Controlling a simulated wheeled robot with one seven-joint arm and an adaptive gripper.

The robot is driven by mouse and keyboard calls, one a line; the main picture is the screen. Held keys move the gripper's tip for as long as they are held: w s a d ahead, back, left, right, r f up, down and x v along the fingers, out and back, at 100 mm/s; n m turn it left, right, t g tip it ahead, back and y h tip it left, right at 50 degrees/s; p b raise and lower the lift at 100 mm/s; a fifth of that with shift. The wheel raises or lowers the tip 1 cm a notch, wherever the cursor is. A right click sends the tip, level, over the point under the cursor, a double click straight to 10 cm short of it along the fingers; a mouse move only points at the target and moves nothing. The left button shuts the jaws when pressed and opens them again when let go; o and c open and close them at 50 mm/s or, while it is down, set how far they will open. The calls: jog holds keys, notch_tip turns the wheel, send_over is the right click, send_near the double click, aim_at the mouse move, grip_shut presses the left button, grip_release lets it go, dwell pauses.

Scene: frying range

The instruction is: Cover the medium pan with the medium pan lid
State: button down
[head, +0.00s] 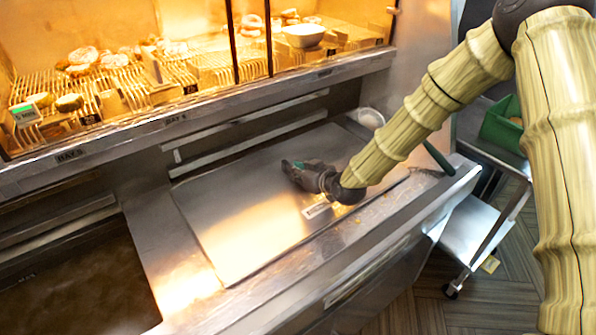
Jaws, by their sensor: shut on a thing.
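The medium pan lid (245,215) is a wide flat metal plate with a bright reflection. It lies over the right part of the range, and the pan beneath it is hidden. I cannot tell whether the lid rests fully on the rim all round. My gripper (293,170) is low over the middle of the lid, reaching in from the right. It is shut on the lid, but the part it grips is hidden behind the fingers.
An open well of dark oil (70,285) lies at the left. A round pale object (371,118) sits at the lid's back right. A cart (470,235) and green bin (503,125) stand right.

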jog(key=shift+s+f+b, duration=0.1)
jog(key=shift+f+b, duration=0.4)
jog(key=shift+f, duration=0.1)
dwell(0.8)
jog(key=c, duration=1.3)
grip_release()
jog(key=shift+o, duration=0.9)
jog(key=shift+r, duration=0.15)
jog(key=shift+r+p, duration=1.6)
jog(key=shift+r, duration=1.8)
jog(key=s+d+r, duration=0.1)
jog(key=s+d, duration=0.8)
jog(key=s, duration=0.3)
jog(key=shift+s+d, duration=0.25)
jog(key=shift+s, duration=0.15)
